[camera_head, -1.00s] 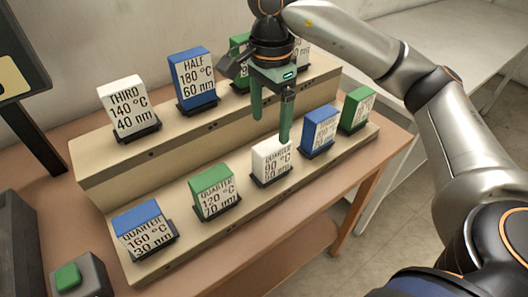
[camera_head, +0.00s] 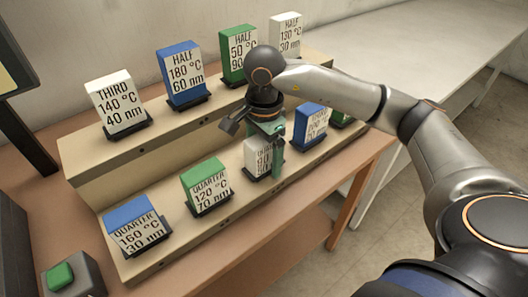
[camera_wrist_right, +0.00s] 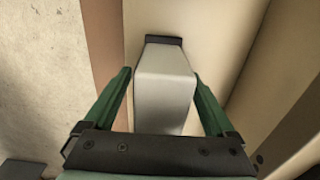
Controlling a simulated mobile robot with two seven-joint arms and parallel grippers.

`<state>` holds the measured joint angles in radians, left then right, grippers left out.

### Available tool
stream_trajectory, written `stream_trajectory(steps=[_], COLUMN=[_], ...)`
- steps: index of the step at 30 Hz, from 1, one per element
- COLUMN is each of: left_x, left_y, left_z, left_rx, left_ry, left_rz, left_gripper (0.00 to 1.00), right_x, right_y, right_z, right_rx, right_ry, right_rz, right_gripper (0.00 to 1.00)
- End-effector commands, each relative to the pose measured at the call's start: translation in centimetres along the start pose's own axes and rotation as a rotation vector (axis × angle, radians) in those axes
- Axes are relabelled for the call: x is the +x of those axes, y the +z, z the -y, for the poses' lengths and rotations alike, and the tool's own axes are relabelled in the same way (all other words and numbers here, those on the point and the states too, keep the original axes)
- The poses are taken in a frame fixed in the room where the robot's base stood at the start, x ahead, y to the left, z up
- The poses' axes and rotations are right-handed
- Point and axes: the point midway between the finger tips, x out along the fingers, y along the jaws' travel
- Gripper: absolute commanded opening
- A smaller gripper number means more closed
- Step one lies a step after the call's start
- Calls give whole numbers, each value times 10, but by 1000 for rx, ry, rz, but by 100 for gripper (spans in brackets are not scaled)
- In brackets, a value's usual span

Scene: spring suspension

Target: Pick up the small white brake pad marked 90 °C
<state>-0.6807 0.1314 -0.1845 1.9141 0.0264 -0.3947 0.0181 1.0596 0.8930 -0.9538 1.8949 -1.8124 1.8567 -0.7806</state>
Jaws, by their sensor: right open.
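The small white brake pad (camera_head: 256,157) stands in a dark holder on the lower step of the beige rack, partly hidden behind my right gripper (camera_head: 268,158). Its "90 °C" marking is mostly covered now. In the right wrist view, the white pad (camera_wrist_right: 163,88) lies between the two green fingers of my right gripper (camera_wrist_right: 162,76). The fingers are open, one on each side, with a visible gap at least on the left. My left gripper is not in view.
On the lower step, a green 120 °C pad (camera_head: 206,186) stands left of the white one and a blue pad (camera_head: 311,123) right of it. The upper step holds several pads, including a blue 180 °C one (camera_head: 184,74). A green button box (camera_head: 62,276) is at lower left.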

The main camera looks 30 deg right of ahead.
Motion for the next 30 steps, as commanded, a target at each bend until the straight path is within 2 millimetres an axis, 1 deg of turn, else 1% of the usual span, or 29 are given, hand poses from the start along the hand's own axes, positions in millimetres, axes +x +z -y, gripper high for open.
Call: stream_trajectory(steps=[5,6,27,30], left_x=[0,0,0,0], left_y=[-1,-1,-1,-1], left_z=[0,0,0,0], left_rx=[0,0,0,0], left_ry=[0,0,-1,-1], left_rz=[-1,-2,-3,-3], left_gripper=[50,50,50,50], right_x=[0,0,0,0], right_y=[0,0,0,0], right_z=[0,0,0,0], right_rx=[0,0,0,0], right_ry=[-1,-1,-1,-1], right_rz=[0,0,0,0], right_gripper=[90,88,9,0])
